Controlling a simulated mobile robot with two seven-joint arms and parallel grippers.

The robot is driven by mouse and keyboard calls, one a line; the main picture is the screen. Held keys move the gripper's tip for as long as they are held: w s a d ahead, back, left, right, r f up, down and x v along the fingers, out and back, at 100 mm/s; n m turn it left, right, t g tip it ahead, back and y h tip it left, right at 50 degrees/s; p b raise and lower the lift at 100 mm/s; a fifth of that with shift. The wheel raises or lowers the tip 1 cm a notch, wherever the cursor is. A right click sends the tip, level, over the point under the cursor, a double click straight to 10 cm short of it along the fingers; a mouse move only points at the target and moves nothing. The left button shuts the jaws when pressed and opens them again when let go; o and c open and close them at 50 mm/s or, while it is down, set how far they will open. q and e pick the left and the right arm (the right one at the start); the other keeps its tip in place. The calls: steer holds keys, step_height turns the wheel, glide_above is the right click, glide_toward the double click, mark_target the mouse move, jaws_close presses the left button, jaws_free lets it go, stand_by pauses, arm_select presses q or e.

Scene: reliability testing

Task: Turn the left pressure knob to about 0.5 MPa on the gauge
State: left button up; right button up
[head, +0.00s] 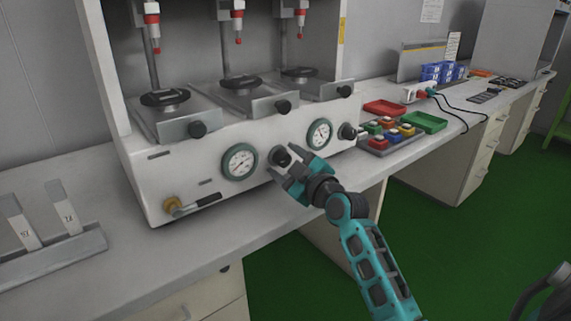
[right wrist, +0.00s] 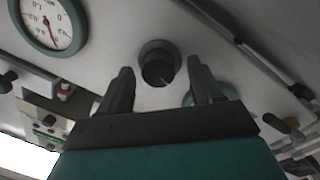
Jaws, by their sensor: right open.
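The left pressure knob (head: 281,156) is a dark round knob on the white machine's front panel, right of the left gauge (head: 240,162). The gauge has a teal rim and white dial; its reading is too small to tell. My right gripper (head: 288,166) is open at the knob, partly hiding it. In the right wrist view, the knob (right wrist: 158,66) shows between and beyond the two open fingers (right wrist: 161,82), with no visible contact. One finger there hides most of a teal-rimmed gauge. My left gripper is not in view.
A right gauge (head: 319,133) and right knob (head: 347,131) sit on the same panel. Red (head: 384,107) and green (head: 424,122) trays and colored blocks stand to the right. A rack (head: 60,255) stands at left.

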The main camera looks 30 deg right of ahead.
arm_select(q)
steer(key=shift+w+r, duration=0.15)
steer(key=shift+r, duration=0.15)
arm_select(e)
steer(key=shift+w, duration=0.3)
steer(key=shift+c, duration=0.2)
